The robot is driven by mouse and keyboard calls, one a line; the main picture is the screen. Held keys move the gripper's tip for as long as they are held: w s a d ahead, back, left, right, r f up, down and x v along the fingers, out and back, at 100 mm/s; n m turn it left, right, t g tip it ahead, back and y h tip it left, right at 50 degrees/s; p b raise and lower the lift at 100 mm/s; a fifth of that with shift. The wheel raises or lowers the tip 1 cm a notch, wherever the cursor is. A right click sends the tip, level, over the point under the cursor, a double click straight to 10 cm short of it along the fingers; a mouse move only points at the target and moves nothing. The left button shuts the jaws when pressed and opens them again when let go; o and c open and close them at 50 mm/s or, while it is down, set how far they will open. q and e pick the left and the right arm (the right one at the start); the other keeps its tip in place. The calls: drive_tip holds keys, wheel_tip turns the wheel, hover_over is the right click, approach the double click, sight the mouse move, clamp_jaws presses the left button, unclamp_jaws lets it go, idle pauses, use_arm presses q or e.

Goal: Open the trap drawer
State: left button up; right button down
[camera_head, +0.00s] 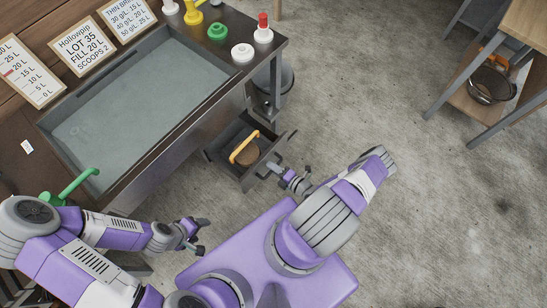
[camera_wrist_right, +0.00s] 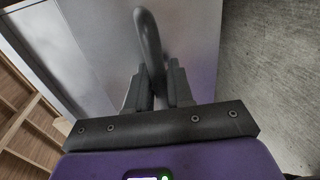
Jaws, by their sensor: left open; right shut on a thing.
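The trap drawer (camera_head: 267,160) is a dark metal drawer under the right end of the bench, pulled partly out so its inside shows from above. My right gripper (camera_head: 283,171) is at the drawer's front, shut on its handle. In the right wrist view, the curved grey handle (camera_wrist_right: 149,38) stands between the two fingers (camera_wrist_right: 157,88), against the plain metal front (camera_wrist_right: 90,35). My left gripper (camera_head: 202,236) is open and empty, in front of the bench and apart from the drawer.
A yellow-handled tool (camera_head: 242,147) with a brown round part lies in the drawer. The bench (camera_head: 200,125) holds a wide grey basin, signs and several coloured fittings. A dark bucket (camera_head: 285,80) stands behind the drawer.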

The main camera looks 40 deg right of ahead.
drive_tip(key=c, duration=1.1)
unclamp_jaws()
drive_tip(key=p+v, duration=0.1)
drive_tip(key=v, duration=0.6)
drive_tip(key=shift+s+r, duration=0.1)
drive_tip(key=shift+s, duration=0.2)
drive_tip(key=s+a+r+n+g+y, duration=0.3)
drive_tip(key=a+n+g, duration=0.6)
drive_tip(key=n, duration=0.5)
drive_tip(key=s+a+r+n+g+y, duration=0.35)
drive_tip(key=a+n+g, duration=0.45)
drive_tip(key=n, duration=0.7)
drive_tip(key=w+r+n+h, duration=0.2)
drive_tip(key=n, duration=0.4)
drive_tip(key=w+a+r+n+t+h, duration=0.1)
drive_tip(key=w+r+n+h, duration=0.1)
drive_tip(key=n, duration=0.5)
drive_tip(key=w+r+n+t+h+p, duration=0.1)
drive_tip(key=w+r+n+h, duration=0.1)
drive_tip(key=n, duration=0.4)
drive_tip(key=shift+w+a+r+n, duration=0.3)
drive_tip(key=shift+w+a+r, duration=0.05)
drive_tip(key=shift+w+r, duration=0.1)
